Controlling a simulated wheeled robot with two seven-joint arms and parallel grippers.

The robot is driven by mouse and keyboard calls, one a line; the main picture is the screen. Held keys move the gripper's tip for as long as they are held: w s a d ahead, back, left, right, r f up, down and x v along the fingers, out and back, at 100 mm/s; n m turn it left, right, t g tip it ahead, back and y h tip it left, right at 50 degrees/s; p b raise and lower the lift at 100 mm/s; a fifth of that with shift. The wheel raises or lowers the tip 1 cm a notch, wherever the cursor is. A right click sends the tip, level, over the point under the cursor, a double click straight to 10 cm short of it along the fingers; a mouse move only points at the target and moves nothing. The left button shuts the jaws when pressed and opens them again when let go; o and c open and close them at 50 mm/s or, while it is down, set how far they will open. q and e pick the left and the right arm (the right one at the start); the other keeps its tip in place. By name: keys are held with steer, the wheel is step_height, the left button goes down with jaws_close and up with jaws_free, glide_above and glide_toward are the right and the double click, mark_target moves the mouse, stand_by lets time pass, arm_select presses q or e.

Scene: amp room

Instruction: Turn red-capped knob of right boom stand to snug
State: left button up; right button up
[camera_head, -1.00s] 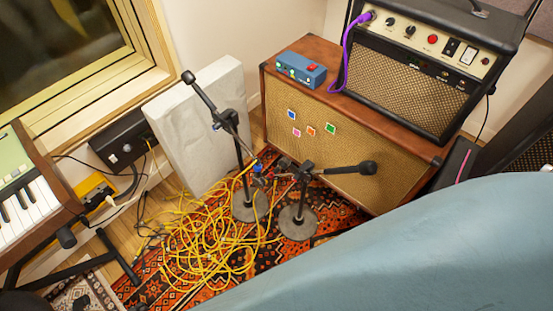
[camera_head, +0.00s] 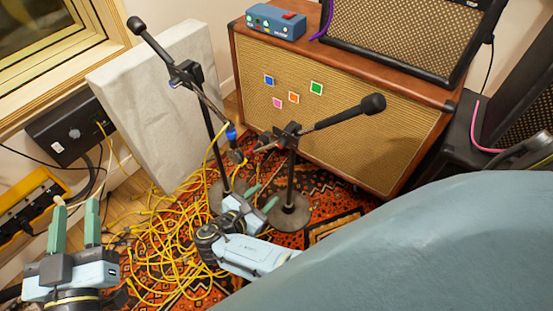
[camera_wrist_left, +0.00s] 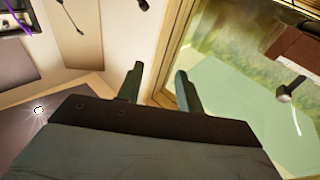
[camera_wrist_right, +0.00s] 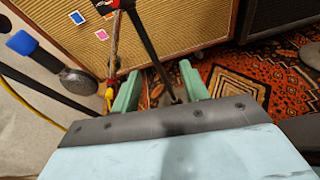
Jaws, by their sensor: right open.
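My right gripper (camera_head: 262,197) is open and empty, low and left of the pole. In the right wrist view the pole (camera_wrist_right: 152,50) runs down between and beyond its fingers. My left gripper (camera_head: 76,205) is open and empty at the far left, fingers pointing up.
The left boom stand (camera_head: 212,130) stands close by, with a blue part (camera_head: 231,131) near the right stand. Yellow cable (camera_head: 160,235) lies tangled on the rug. A speaker cabinet (camera_head: 340,140) stands behind, a pale panel (camera_head: 150,120) at left.

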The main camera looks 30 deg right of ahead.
mark_target(279, 146)
steer(key=w+a+r+n+t+h+b, duration=0.1)
steer(key=w+a+r+h+b, duration=0.1)
steer(key=w+r+h, duration=0.3)
steer(key=shift+y, duration=0.9)
steer(key=b+x, duration=0.1)
steer(key=x, duration=0.6)
steer(key=s+b+x, duration=0.1)
steer(key=x, duration=0.3)
steer(key=shift+d+r+b, duration=0.3)
steer(key=shift+r, duration=0.1)
arm_select(q)
steer(key=s+r+t+h, duration=0.1)
steer(key=s+r+t, duration=0.2)
steer(key=r+t, duration=0.1)
steer(key=s+a+r+t+h, duration=0.1)
steer(key=s+r+t, duration=0.2)
steer(key=r, duration=0.3)
steer(key=shift+s+a+r+t, duration=0.2)
steer(key=shift+r+t, duration=0.1)
steer(key=shift+t, duration=0.1)
arm_select(e)
steer(key=shift+w+d+r+t, duration=0.15)
steer(key=shift+d+t, duration=0.15)
steer(key=shift+d, duration=0.15)
jaws_close()
